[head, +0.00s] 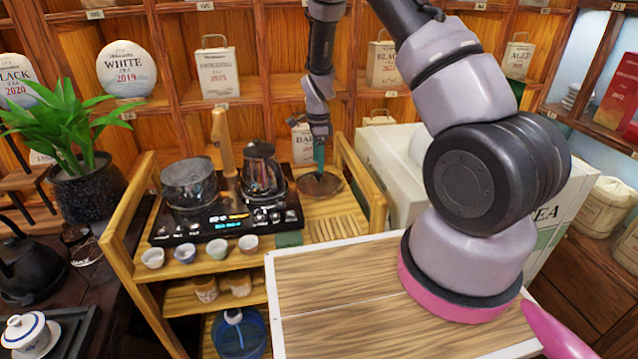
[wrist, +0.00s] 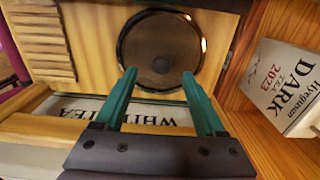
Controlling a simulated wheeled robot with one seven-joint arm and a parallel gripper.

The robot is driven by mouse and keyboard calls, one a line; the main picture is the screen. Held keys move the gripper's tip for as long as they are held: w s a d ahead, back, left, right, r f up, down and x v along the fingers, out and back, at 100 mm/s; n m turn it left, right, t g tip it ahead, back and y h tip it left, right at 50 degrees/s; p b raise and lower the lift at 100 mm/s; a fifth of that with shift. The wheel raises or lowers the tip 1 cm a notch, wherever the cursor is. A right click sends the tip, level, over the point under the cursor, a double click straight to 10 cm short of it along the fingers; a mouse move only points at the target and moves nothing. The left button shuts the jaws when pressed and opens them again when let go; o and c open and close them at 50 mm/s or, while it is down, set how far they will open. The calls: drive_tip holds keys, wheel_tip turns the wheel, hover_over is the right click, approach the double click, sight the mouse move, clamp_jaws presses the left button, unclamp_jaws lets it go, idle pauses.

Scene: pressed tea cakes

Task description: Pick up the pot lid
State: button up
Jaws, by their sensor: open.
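The pot lid (head: 332,187), a round see-through disc with a dark rim, lies on the right part of the wooden tea cart. In the wrist view the lid (wrist: 140,42) shows its shiny metal rim and a dark round knob at its middle. My gripper (head: 319,158) points down above the lid. In the wrist view my gripper (wrist: 159,77) has its two teal fingers apart and nothing between them, with the knob appearing between the fingertips. I cannot tell the exact height of the fingertips over the knob.
A glass pot (head: 188,186) and a kettle (head: 262,172) stand on a black stove (head: 222,222) left of the lid. Several small cups (head: 185,252) line the front. A white box (head: 385,160) is close on the right. A Dark tea package (wrist: 285,85) stands behind.

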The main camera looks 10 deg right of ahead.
sight(319, 178)
drive_tip(key=shift+w+f, duration=0.1)
drive_tip(key=shift+f, duration=1.9)
clamp_jaws()
